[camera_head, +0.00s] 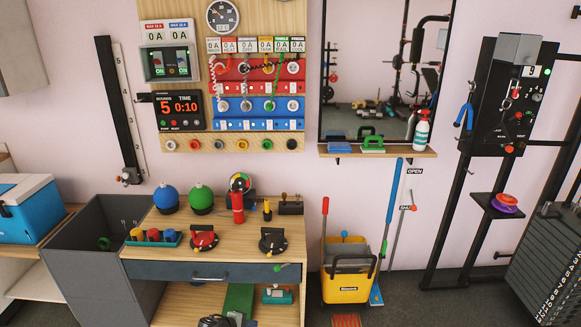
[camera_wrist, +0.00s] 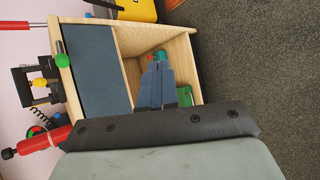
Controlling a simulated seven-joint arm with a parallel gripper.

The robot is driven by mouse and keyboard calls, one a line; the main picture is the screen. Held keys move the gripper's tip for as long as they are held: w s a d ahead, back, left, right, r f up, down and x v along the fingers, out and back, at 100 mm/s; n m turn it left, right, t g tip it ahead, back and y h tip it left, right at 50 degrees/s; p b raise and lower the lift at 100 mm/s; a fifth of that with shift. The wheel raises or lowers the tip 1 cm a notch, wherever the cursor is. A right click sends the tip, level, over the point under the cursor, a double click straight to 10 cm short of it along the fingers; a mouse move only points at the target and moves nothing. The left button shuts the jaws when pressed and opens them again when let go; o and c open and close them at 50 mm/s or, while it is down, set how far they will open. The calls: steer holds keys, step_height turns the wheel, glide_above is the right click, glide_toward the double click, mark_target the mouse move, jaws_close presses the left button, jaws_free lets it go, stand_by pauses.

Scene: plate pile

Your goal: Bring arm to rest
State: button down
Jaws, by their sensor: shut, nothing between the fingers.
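My gripper (camera_wrist: 158,66) shows in the wrist view, with its two blue-grey fingers together and nothing between them. It is in front of the wooden workbench (camera_wrist: 184,45), with the fingertips over the picture of its open lower shelf. I cannot tell how far they are from it. In the head view the workbench (camera_head: 137,267) stands at the lower middle. My gripper cannot be made out for sure there; a dark shape at the bottom edge is unclear. Red and purple plates (camera_head: 505,203) lie piled on a small black shelf at the right.
The workbench has a dark drawer front (camera_wrist: 88,65) with a green knob (camera_wrist: 62,60). Green items (camera_wrist: 184,95) stand on its lower shelf. A yellow mop bucket (camera_head: 346,275) stands right of the bench. Grey floor (camera_wrist: 260,60) is bare on the right of the wrist view.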

steer(key=s+d+f+m+g+y, duration=0.1)
steer(key=s+d+f+m+g, duration=0.2)
steer(key=s, duration=0.4)
steer(key=s+d+f+m+g+y, duration=0.1)
steer(key=s+d+f+m+g, duration=0.15)
steer(key=s+d, duration=0.35)
steer(key=s+d+f+m+g+y, duration=0.1)
steer(key=s+d+f+g, duration=0.2)
steer(key=s, duration=0.5)
steer(key=s+d+f+m+g+y, duration=0.2)
steer(key=s+d+m, duration=0.2)
steer(key=s+d, duration=0.5)
steer(key=s+d+f+m+g+y, duration=0.1)
steer(key=s+d+m+g+y, duration=0.1)
steer(key=s+d, duration=0.8)
steer(key=shift+s+d+f+m+g, duration=0.2)
steer(key=shift+s+f+m+g, duration=0.35)
steer(key=shift+s+m, duration=0.6)
steer(key=shift+s+r, duration=0.15)
steer(key=shift+s, duration=0.05)
